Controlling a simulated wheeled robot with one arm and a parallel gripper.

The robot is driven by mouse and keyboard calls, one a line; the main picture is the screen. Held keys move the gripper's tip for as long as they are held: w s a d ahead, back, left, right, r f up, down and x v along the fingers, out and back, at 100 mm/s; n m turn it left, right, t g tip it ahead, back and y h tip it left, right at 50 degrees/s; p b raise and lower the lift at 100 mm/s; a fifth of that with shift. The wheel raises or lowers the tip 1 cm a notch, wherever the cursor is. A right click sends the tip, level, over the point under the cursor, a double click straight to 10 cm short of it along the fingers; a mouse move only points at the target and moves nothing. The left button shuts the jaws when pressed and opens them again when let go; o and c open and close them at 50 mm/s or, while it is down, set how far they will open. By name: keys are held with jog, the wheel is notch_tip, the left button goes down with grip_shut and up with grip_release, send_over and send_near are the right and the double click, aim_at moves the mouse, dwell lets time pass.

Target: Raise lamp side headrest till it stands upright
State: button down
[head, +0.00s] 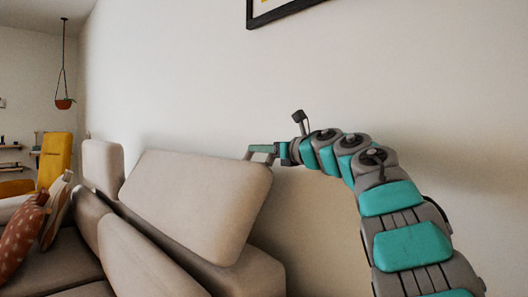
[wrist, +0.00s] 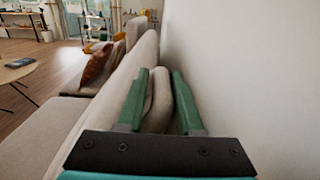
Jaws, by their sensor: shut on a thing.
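The near headrest (head: 200,195) is a wide beige cushion with rounded corners on the sofa back, by the wall. It stands raised and leans; I cannot tell exactly how far from upright it is. My gripper (head: 260,152) is at its upper right corner. In the wrist view the two green fingers of my gripper (wrist: 160,75) are on either side of a rounded beige edge of the headrest (wrist: 160,98), shut on it. The exact contact is partly hidden. No lamp shows in either view.
A second, narrower headrest (head: 103,165) stands at the sofa's far end. Patterned cushions (head: 22,230) lie on the beige sofa (head: 70,258). The wall (head: 400,80) runs close behind. In the wrist view a round table (wrist: 15,70) stands at left, with open floor (wrist: 60,62) beyond.

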jog(key=s+a+r+n, duration=0.1)
jog(key=s+a, duration=0.1)
jog(key=s+a+r+n+b, duration=0.1)
jog(key=s+a, duration=0.1)
jog(key=s+a+r+n+b, duration=0.1)
jog(key=s+a, duration=0.1)
jog(key=shift+s+r, duration=0.25)
jog(key=shift+r, duration=0.1)
jog(key=s+a+r+n+b, duration=0.1)
jog(key=s+a+n+b, duration=0.2)
jog(key=s+a, duration=0.5)
jog(key=shift+n+b, duration=0.35)
jog(key=shift+n, duration=0.35)
jog(key=c, duration=0.7)
grip_release()
jog(key=shift+b+v, duration=1.6)
jog(key=shift+v, duration=2.2)
